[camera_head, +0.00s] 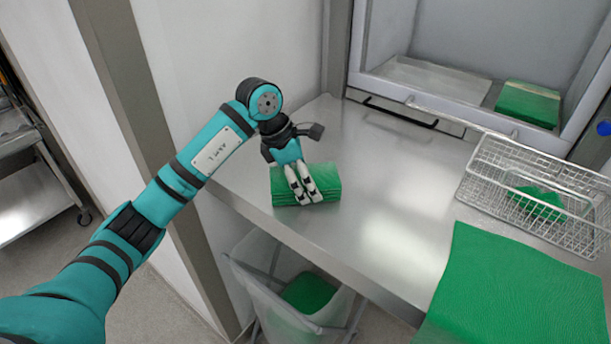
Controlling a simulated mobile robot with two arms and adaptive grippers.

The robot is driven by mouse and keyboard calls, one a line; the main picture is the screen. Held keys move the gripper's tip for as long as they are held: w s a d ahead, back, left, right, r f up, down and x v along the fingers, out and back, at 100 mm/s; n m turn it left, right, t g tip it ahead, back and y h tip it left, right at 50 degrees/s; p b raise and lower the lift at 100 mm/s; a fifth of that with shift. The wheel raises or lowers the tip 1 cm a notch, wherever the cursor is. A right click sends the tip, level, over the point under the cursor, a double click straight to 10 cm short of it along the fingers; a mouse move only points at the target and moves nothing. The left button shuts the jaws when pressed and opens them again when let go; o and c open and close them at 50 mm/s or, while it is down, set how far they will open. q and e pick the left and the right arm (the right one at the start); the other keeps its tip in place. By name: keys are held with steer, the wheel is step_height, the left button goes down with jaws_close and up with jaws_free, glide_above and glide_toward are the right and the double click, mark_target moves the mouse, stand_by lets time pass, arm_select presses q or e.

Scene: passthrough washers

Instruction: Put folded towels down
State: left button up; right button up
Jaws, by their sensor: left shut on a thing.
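My left gripper (307,194) is shut on a stack of folded green towels (321,181). The stack is at the left front edge of the steel table (375,205), on or just above its top; I cannot tell which. The fingers point down over the front side of the stack. Another folded green towel stack (528,103) lies inside the pass-through opening at the back right. A large green towel (515,290) lies spread flat at the table's right front. My right gripper does not show.
A wire basket (535,195) with a green cloth (540,203) in it stands at the right. A bin (262,285) with green cloth is below the table's front edge. The pass-through (430,78) has bare floor at left. The table's middle is clear. A steel cart (35,195) stands far left.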

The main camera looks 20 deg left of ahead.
arm_select(q)
steer(key=o, duration=1.1)
steer(key=shift+f, duration=0.1)
steer(key=shift+a+r, duration=0.1)
steer(key=shift+r, duration=0.25)
steer(key=b+v, duration=0.3)
steer(key=v, duration=0.7)
steer(key=shift+a+r+b, duration=0.15)
steer(key=shift+r+b, duration=0.15)
steer(key=shift+r, duration=0.05)
steer(key=shift+s+a+r, duration=0.15)
steer(key=shift+r, duration=0.25)
